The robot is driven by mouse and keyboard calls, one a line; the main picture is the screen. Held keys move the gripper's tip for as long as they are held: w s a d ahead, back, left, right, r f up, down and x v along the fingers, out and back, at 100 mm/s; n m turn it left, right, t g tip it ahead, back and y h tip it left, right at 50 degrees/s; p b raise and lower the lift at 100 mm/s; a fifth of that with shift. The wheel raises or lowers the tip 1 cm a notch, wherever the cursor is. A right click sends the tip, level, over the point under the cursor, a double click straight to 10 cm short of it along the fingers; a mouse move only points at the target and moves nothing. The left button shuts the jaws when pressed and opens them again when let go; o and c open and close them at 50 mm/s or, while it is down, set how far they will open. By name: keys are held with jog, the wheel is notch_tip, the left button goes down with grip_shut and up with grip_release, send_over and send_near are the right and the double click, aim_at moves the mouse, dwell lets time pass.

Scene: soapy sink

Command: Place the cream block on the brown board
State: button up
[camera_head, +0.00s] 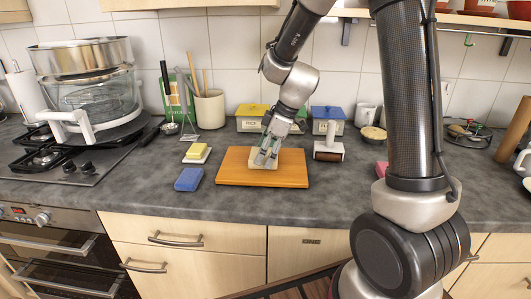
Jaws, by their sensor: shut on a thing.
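The brown board (235,174) lies flat on the grey worktop near its front edge. The cream block (257,164) is at the right half of the board and appears to rest on it, though a small gap beneath cannot be ruled out. My gripper (266,157) points down with its fingers around the block and is shut on it. The fingers hide part of the block.
A blue sponge (188,180) and a yellow block on a white dish (197,153) lie left of the board. A utensil pot (208,109) is at back left.

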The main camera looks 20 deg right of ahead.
jog(key=shift+f, duration=0.1)
jog(key=o, duration=1.2)
jog(key=v, duration=1.2)
jog(key=s+d+r+m+h, duration=0.1)
jog(key=s+d+m, duration=0.2)
jog(key=s, duration=0.4)
jog(key=s+d+r+m+t+h, duration=0.1)
jog(key=s+d+r+m, duration=0.1)
jog(key=s+m, duration=0.4)
jog(key=s+d+r+m+t+h, duration=0.1)
jog(key=s+d+m, duration=0.3)
jog(key=s, duration=0.6)
jog(key=shift+d+r+m+h, duration=0.25)
jog(key=shift+d+m+h, duration=0.05)
jog(key=shift+d+h, duration=0.3)
